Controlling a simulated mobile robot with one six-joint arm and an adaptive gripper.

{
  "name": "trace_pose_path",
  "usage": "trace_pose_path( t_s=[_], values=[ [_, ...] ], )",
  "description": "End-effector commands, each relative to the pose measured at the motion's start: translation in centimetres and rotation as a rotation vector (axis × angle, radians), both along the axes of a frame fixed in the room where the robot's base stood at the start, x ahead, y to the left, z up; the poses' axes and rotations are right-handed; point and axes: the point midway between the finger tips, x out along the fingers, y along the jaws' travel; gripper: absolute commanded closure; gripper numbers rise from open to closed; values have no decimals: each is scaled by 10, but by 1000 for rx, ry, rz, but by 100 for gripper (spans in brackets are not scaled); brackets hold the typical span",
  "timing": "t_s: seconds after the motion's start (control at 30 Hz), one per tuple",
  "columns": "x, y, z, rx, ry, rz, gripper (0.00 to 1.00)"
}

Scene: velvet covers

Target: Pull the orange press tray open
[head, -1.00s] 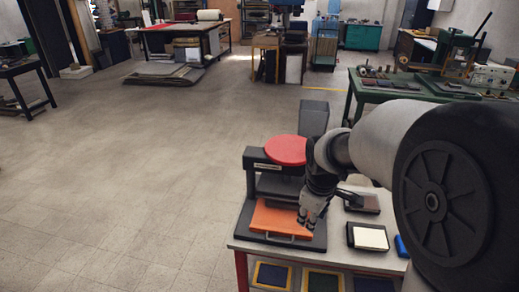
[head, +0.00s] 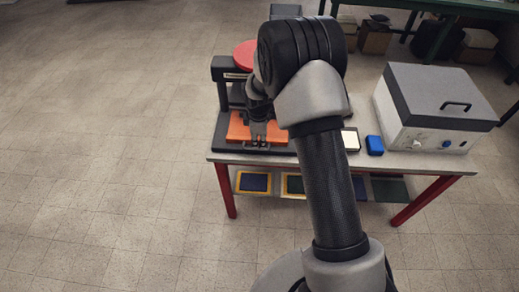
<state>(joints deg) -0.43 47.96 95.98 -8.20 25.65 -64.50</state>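The orange press tray (head: 237,127) lies flat in the dark press (head: 221,75), whose round red top (head: 245,54) is partly hidden by my arm. A thin metal handle (head: 247,146) runs along the tray's front edge. My gripper (head: 258,143) points down at the front of the tray, with its fingertips at the handle. I cannot tell whether the fingers are closed around it or only beside it. My arm and gripper hide the right part of the tray.
The press stands on a white table (head: 400,164) with red legs. A pale pad (head: 350,139), a blue block (head: 375,145) and a white box with a grey lid (head: 435,108) stand to the right. Framed pads (head: 253,182) lie on a lower shelf. Floor in front and left is clear.

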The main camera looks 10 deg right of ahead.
Motion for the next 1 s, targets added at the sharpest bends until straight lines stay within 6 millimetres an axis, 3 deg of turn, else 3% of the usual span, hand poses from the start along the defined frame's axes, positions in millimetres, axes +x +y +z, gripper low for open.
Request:
trace_pose_path(
  t_s=[0.03,0.2,0.4,0.83,1.0],
  values=[
    [2,-1,-16,-1,1,0,69],
    [8,-3,-49,-1,1,0,69],
    [14,-5,-74,0,-1,0,69],
    [16,-5,-81,-1,-2,0,69],
    [16,-5,-81,-1,-2,0,80]
  ],
)
